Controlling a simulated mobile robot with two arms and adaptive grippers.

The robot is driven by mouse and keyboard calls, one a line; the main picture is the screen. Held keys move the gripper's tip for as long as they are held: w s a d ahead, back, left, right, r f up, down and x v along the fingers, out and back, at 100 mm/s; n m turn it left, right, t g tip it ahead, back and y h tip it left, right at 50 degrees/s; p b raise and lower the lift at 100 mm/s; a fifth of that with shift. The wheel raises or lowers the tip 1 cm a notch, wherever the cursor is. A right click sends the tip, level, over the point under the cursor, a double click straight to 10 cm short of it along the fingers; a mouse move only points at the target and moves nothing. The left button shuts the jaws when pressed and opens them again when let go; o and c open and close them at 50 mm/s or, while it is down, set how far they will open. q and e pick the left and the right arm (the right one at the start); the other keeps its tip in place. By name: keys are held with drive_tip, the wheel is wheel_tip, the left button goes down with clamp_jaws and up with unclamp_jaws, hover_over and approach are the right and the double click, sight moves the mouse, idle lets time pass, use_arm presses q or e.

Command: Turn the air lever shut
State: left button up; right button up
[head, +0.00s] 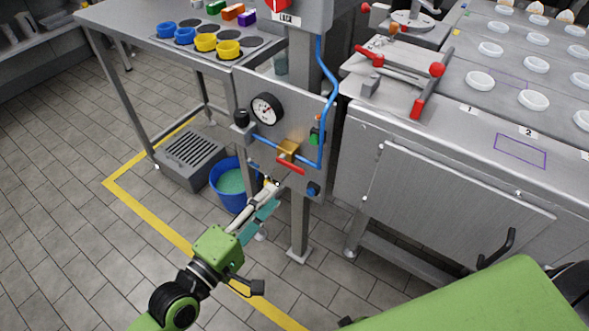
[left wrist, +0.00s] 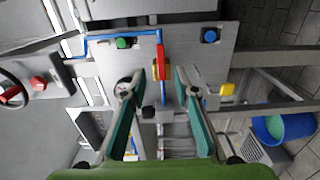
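The red air lever (head: 290,166) sits on a brass valve (head: 289,150) in the blue pipe on the grey panel. In the head view it slants down to the right, roughly along the pipe. In the left wrist view the red lever (left wrist: 160,60) stands upright in the picture, in line with the gap between my fingertips. My left gripper (head: 271,187) is open and empty, just below and in front of the lever; its fingers also show apart in the left wrist view (left wrist: 157,82). I cannot tell whether they touch the lever. My right gripper is out of view.
The panel also bears a pressure gauge (head: 267,109), a green button (head: 315,137) and a blue knob (head: 313,188). A blue bucket (head: 232,184) stands on the floor behind my gripper. A steel bench with a cabinet door (head: 450,200) closes off the right.

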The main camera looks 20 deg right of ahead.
sight(295, 170)
use_arm(q)
drive_tip(key=x, duration=1.1)
clamp_jaws()
